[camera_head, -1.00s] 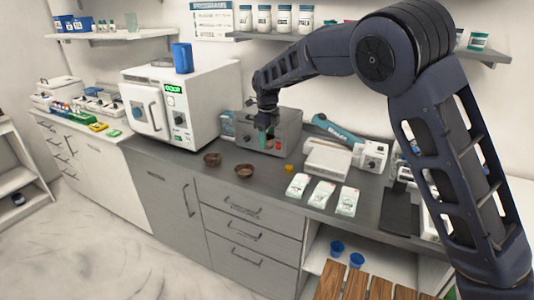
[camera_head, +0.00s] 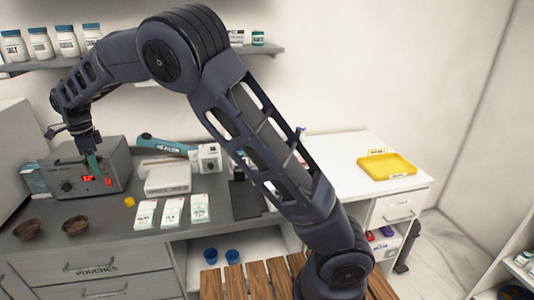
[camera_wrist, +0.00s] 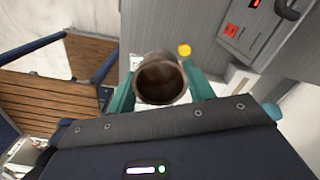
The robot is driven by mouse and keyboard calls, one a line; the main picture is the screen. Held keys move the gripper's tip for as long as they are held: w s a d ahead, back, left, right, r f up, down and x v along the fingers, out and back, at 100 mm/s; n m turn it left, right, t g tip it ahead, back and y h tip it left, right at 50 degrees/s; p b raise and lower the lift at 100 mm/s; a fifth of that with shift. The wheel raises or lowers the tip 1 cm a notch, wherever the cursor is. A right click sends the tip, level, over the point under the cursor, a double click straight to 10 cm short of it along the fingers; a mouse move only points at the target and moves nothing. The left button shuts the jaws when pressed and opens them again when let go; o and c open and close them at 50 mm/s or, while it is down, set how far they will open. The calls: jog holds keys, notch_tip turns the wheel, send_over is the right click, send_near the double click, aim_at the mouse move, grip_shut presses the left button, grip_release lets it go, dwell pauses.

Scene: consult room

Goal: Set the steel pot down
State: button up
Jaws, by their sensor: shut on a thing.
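My gripper (camera_head: 92,163) is in front of the grey box with a red display, above the grey counter (camera_head: 130,226). In the wrist view its teal fingers are closed on both sides of a round, open-topped pot (camera_wrist: 150,62), taken as the steel pot. I look into its brownish, empty-looking inside. The pot is between the fingers (camera_wrist: 161,92). In the head view the pot cannot be made out behind the fingers and wrist. Whether it touches the counter cannot be told.
Two brown bowls (camera_head: 75,225) sit front left on the counter. A yellow cap (camera_head: 130,202), white packets (camera_head: 172,212) and a white device (camera_head: 168,179) are nearby. The grey box (camera_head: 118,163) stands behind. A yellow tray (camera_head: 387,166) lies on the white counter at right.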

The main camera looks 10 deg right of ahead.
jog(key=w+d+r+n, duration=0.3)
jog(key=w+d+n, duration=0.75)
jog(key=n, duration=0.55)
jog(key=w+d+f+m, duration=0.1)
jog(key=w+d+m, duration=0.3)
jog(key=d, duration=0.5)
jog(key=w+d+f+m, duration=0.1)
jog(key=w+d+m, duration=0.25)
jog(key=d, duration=0.55)
jog(key=w+d+f+m, duration=0.1)
jog(key=w+d+m, duration=0.3)
jog(key=d, duration=0.5)
jog(key=w+d+f+m, duration=0.1)
jog(key=w+d+m, duration=0.2)
jog(key=d+m, duration=1.1)
jog(key=w+d+f+m, duration=0.1)
jog(key=w+d+m, duration=0.1)
jog(key=d, duration=2.4)
jog(key=s+d+m, duration=0.2)
jog(key=d+m, duration=0.2)
jog(key=d, duration=0.7)
jog(key=s+d+m, duration=0.2)
jog(key=d+m, duration=0.1)
jog(key=d, duration=0.8)
jog(key=f, duration=1.8)
jog(key=shift+w+f, duration=0.25)
jog(key=shift+f, duration=0.15)
